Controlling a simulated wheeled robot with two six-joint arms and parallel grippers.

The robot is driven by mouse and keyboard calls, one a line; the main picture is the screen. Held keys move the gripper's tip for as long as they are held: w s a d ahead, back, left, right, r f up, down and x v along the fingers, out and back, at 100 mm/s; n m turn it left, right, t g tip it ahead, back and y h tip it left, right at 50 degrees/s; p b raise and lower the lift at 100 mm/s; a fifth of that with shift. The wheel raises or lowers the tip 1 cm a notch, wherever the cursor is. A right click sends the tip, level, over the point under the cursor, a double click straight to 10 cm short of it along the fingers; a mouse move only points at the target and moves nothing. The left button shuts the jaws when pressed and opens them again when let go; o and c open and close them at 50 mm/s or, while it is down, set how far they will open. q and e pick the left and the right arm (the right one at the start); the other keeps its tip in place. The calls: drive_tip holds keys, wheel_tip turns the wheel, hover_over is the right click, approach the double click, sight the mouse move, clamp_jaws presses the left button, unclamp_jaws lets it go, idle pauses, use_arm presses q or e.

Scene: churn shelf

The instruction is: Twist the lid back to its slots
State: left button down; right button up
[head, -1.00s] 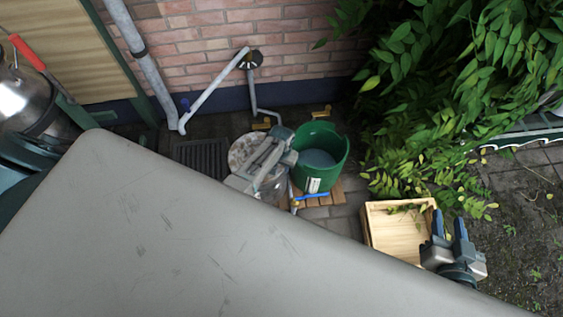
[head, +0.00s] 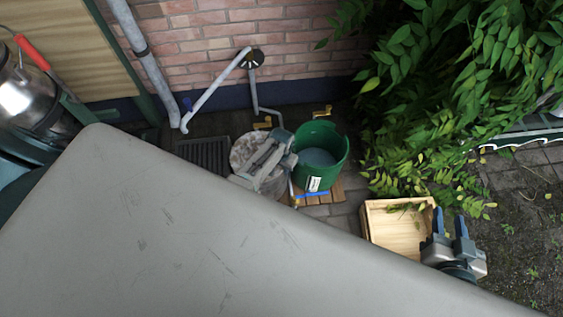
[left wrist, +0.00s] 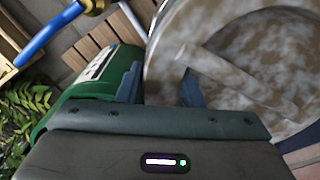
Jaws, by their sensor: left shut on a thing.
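The lid (head: 243,150) is round, with mottled grey-brown blotches, and lies left of the green bucket in the head view. My left gripper (head: 264,160) is over it and covers much of it. In the left wrist view the lid (left wrist: 225,45) fills the upper right, with a raised bar across it. My left gripper (left wrist: 160,90) is shut on the lid's rim, which passes between the fingertips. The slots are not visible to me. My right gripper (head: 450,217) is open and empty at the lower right, by the wooden crate.
The green bucket (head: 335,170) stands close right of the lid on wooden slats (head: 333,190). A blue-handled tap (head: 300,197) is in front. A wooden crate (head: 368,225) and leafy plants (head: 420,110) are to the right. A drain grate (head: 205,155) lies left. A grey scuffed surface covers the lower left.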

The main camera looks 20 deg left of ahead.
use_arm(q)
drive_tip(key=c, duration=0.9)
unclamp_jaws()
wheel_tip(320, 180, up, 11)
drive_tip(key=p, duration=0.3)
drive_tip(key=shift+s, duration=0.15)
